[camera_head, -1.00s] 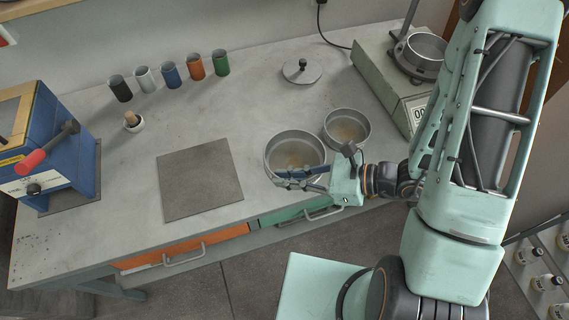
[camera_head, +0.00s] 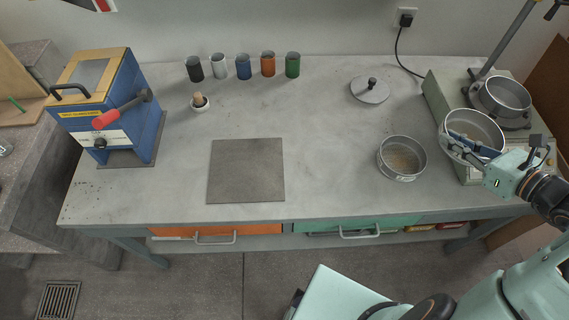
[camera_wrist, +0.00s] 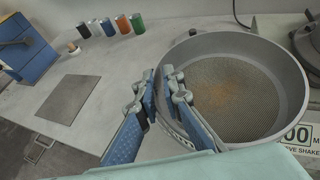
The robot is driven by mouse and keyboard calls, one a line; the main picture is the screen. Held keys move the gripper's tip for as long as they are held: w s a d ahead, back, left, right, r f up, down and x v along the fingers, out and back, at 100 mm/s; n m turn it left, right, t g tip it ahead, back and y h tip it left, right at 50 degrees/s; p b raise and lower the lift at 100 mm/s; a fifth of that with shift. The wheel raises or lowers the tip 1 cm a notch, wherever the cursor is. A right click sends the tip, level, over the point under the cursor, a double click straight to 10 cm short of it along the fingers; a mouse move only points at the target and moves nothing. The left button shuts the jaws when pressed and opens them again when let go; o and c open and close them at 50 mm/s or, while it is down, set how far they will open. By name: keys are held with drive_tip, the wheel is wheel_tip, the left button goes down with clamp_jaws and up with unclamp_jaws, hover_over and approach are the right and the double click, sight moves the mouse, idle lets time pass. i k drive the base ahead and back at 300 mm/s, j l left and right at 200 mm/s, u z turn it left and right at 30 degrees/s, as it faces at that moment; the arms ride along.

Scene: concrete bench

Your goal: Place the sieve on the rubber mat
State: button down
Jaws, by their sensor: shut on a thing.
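My gripper (camera_head: 478,146) is shut on the near rim of a round metal sieve (camera_head: 489,122) and holds it over the right end of the bench, in front of the green shaker. In the wrist view the blue-padded fingers (camera_wrist: 165,80) pinch the left rim of the sieve (camera_wrist: 245,95), which has a mesh floor with some brown residue. The dark grey square rubber mat (camera_head: 246,170) lies bare on the bench, well left of my gripper. It also shows at the left in the wrist view (camera_wrist: 70,98).
A second sieve (camera_head: 402,157) stands on the bench between the mat and my gripper. The green shaker (camera_head: 440,100) carries another pan (camera_head: 503,97). A lid (camera_head: 370,90), several coloured cups (camera_head: 243,67) and a blue machine (camera_head: 110,110) stand around. The bench around the mat is clear.

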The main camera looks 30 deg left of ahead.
sight(247, 168)
drive_tip(key=k+j, duration=0.2)
drive_tip(key=j, duration=0.2)
drive_tip(key=k+j, duration=0.2)
drive_tip(key=j, duration=0.15)
drive_tip(key=k+j, duration=0.2)
drive_tip(key=j, duration=0.2)
